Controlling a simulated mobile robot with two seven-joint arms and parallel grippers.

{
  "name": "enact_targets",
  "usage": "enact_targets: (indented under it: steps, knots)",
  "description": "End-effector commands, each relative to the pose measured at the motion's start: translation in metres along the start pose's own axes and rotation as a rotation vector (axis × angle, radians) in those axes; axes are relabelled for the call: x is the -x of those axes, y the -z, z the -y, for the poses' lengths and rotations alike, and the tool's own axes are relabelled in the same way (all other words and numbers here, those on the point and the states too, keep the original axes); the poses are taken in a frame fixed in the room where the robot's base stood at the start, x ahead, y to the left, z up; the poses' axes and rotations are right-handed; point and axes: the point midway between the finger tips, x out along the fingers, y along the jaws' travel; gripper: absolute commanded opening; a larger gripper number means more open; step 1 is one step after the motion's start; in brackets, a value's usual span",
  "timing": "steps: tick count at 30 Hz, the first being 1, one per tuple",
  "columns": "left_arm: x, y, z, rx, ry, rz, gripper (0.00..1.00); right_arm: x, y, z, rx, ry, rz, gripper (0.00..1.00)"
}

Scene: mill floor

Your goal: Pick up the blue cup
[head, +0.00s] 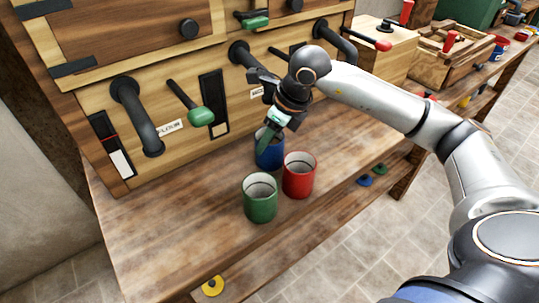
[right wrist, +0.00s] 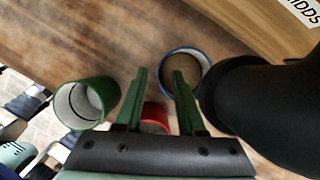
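The blue cup (head: 271,156) stands upright on the wooden bench, behind a red cup (head: 299,177) and a green cup (head: 261,200). My right gripper (head: 268,137) is low over the blue cup and covers part of its rim. In the right wrist view the gripper (right wrist: 160,75) has its green fingers apart with nothing held. One finger overlaps the near left rim of the blue cup (right wrist: 194,62); the other is outside it to the left. I cannot tell whether the fingers touch it. The red cup (right wrist: 156,115) shows partly between the fingers. My left gripper is not in view.
A wooden mill cabinet (head: 180,135) with black handles and green-knobbed levers rises close behind the cups. The green cup (right wrist: 85,103) is left of the fingers in the wrist view. Wooden boxes (head: 440,57) stand at the right. The bench (head: 165,225) is clear at front left.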

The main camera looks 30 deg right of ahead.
Motion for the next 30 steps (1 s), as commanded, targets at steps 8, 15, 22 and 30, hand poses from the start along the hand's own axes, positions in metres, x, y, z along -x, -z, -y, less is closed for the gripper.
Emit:
enact_targets:
  steps: [8, 15, 22, 30]
  knots:
    - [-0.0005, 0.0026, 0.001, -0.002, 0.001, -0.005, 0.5, 0.0004, -0.0001, 0.0001, 0.0, 0.0, 0.0, 0.26]
    - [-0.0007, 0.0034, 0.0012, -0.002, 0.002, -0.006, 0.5, 0.0006, -0.0001, 0.0001, 0.0, 0.0, 0.0, 0.0]
    - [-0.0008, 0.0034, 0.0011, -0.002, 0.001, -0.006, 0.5, 0.0007, -0.0001, 0.0, 0.0, 0.0, 0.0, 0.0]
    - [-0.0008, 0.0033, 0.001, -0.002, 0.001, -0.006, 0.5, 0.0007, -0.0001, 0.0, 0.0, 0.0, 0.0, 0.0]
